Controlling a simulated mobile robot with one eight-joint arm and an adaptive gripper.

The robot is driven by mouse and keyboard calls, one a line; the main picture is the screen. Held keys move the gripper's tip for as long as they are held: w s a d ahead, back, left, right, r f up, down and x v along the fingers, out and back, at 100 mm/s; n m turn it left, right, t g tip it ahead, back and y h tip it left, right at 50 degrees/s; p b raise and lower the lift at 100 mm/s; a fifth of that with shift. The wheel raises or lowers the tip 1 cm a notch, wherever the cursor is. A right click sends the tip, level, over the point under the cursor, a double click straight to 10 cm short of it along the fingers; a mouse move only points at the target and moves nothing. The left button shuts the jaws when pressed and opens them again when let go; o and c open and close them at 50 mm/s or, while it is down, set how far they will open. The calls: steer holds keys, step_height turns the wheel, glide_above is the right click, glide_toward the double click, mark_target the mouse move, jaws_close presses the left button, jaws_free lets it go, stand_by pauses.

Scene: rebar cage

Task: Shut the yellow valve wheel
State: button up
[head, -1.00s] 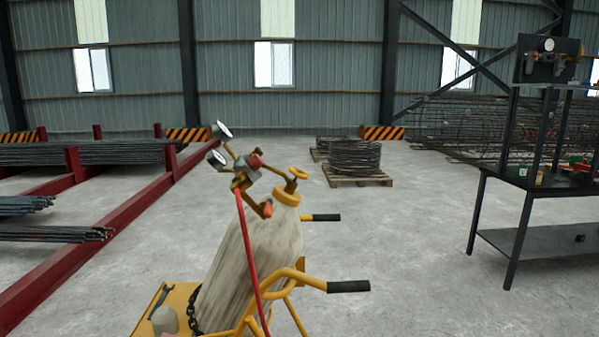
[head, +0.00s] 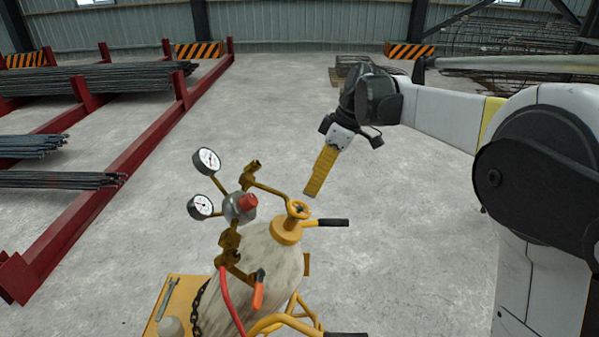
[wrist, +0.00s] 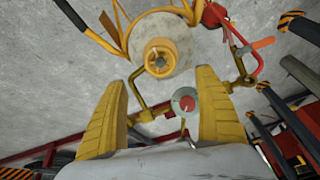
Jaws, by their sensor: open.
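The yellow valve wheel (head: 298,209) is on top of a tilted, pale gas cylinder (head: 258,262) in a yellow cart. My gripper (head: 313,193) is above and just right of the wheel in the head view, yellow fingers pointing down at it. In the wrist view, the wheel (wrist: 158,60) is ahead of the gap between my two spread fingers (wrist: 162,82). The gripper is open and empty; I see no contact with the wheel. A regulator (head: 240,206) with two gauges is left of the wheel, and in the wrist view it lies between the fingers.
A yellow pipe (head: 265,186) runs from the regulator to beside the wheel. A red hose (head: 225,290) hangs below the regulator. Black cart handles (head: 333,222) stick out to the right. Red racks with rebar (head: 90,82) stand at left.

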mark_target(298, 207)
steer(key=b+x, duration=0.1)
steer(key=x, duration=0.9)
steer(key=shift+a+f, duration=0.25)
steer(key=shift+f, duration=0.05)
steer(key=shift+c, duration=0.3)
steer(key=c, duration=1.1)
